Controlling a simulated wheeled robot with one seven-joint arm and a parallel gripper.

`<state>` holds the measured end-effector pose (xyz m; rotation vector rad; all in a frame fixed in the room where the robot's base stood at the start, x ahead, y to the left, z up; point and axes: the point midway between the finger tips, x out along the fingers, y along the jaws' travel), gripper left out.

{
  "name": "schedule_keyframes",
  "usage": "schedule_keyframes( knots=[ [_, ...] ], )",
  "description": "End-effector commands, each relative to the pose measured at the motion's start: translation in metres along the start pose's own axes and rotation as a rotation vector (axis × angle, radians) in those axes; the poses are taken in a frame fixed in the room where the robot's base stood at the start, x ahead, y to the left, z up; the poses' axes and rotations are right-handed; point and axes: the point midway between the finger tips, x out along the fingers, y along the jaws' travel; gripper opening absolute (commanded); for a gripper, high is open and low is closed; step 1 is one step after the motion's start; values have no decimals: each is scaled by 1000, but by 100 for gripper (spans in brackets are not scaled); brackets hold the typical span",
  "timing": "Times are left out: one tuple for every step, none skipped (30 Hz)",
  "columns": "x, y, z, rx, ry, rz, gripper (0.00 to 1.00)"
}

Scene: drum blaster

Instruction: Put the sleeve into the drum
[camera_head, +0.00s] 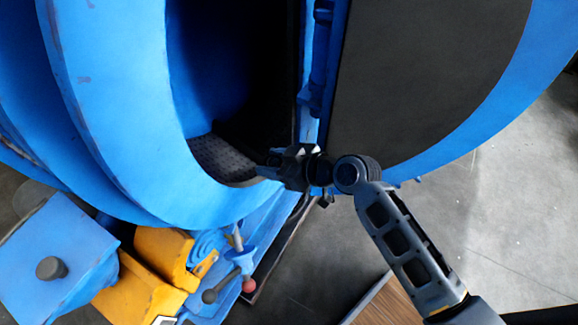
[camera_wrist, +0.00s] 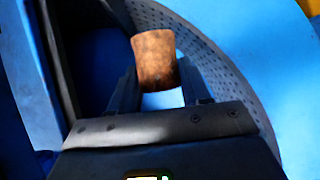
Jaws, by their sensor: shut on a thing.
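My gripper (camera_head: 268,171) is at the lower right part of the drum's opening in the head view, with my arm reaching in from the lower right. In the wrist view my gripper (camera_wrist: 157,84) is shut on a rusty brown sleeve (camera_wrist: 154,57), a short cylinder held between the two fingers. The sleeve cannot be made out in the head view. The blue drum (camera_head: 110,90) has a wide round opening with a dark inside and a perforated floor. That perforated floor (camera_wrist: 222,68) curves behind and right of the sleeve in the wrist view.
The drum's open door (camera_head: 425,80), dark with a blue rim, stands just right of the opening, close to my arm. Levers with round knobs (camera_head: 249,285), yellow parts (camera_head: 150,290) and a blue box (camera_head: 60,255) are at the lower left. A wooden surface (camera_head: 385,304) lies beside my arm.

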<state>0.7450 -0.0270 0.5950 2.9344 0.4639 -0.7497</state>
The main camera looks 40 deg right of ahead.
Motion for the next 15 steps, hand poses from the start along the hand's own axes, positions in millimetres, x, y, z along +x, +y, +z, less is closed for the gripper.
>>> schedule_keyframes(
  knots=[
    [6,1,-5,0,3,1,7],
    [10,1,-7,1,3,1,7],
    [15,1,-10,0,4,1,7],
    [18,1,-12,-1,3,1,7],
    [22,1,-14,-1,3,1,7],
    [27,1,-16,0,3,1,7],
    [30,1,-18,0,4,1,7],
    [34,1,-20,1,3,0,7],
    [39,0,-22,-1,2,0,7],
    [42,0,-25,-1,3,0,7],
    [46,1,-27,-1,3,0,7],
    [50,1,-29,0,2,0,7],
    [54,1,-31,0,3,0,7],
    [58,1,-33,-1,3,1,7],
    [62,0,-35,-1,3,0,7]
  ],
)
